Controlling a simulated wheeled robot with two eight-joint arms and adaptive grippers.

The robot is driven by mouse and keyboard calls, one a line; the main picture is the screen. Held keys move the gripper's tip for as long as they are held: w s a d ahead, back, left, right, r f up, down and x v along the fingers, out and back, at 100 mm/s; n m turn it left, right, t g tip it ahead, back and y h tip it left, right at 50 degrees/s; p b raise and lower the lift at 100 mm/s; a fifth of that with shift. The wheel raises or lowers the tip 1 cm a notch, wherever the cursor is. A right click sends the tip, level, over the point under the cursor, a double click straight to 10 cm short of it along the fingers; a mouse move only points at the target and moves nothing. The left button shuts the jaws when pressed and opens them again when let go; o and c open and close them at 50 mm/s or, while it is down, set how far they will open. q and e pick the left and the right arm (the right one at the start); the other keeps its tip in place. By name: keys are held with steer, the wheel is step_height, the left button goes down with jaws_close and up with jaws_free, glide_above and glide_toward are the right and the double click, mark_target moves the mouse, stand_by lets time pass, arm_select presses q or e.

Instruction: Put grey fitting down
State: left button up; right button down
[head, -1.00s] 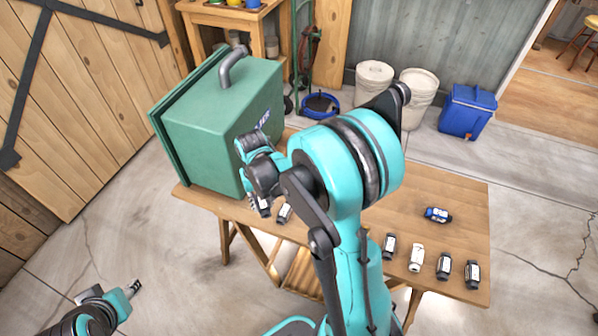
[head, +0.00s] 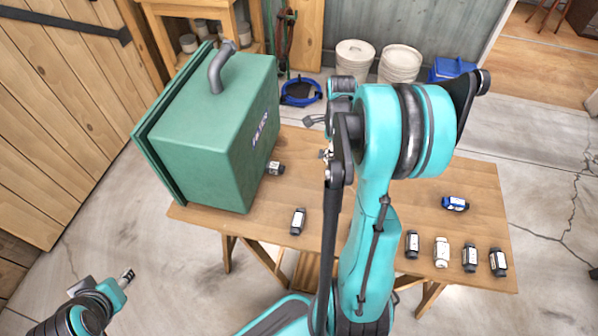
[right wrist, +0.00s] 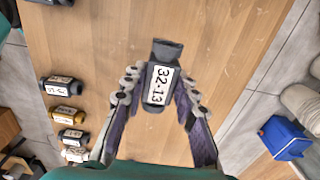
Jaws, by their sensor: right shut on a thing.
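The grey fitting (right wrist: 165,52) is dark grey with a white label reading 32-13. My right gripper (right wrist: 158,86) is shut on it, with one finger on each side, over the wooden table top. I cannot tell whether the fitting touches the wood. In the head view, my right gripper (head: 326,153) is mostly hidden behind my own arm, over the table right of the green box. My left gripper (head: 128,275) is at the lower left over the floor, away from the table; its finger opening is too small to judge.
A green box (head: 205,150) with a grey pipe stands on the table's left end. Two dark fittings lie near it (head: 275,168) (head: 298,221). A blue fitting (head: 455,203) and a row of several fittings (head: 470,257) lie at the right. The wood around the held fitting is bare.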

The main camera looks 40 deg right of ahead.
steer(key=b, duration=0.3)
glide_above(301, 176)
step_height(301, 176, down, 6)
steer(key=shift+r, duration=0.1)
step_height(301, 176, down, 4)
steer(key=shift+f+b, duration=0.1)
steer(key=shift+b, duration=0.95)
steer(key=shift+s, duration=0.1)
steer(key=c, duration=1.2)
jaws_free()
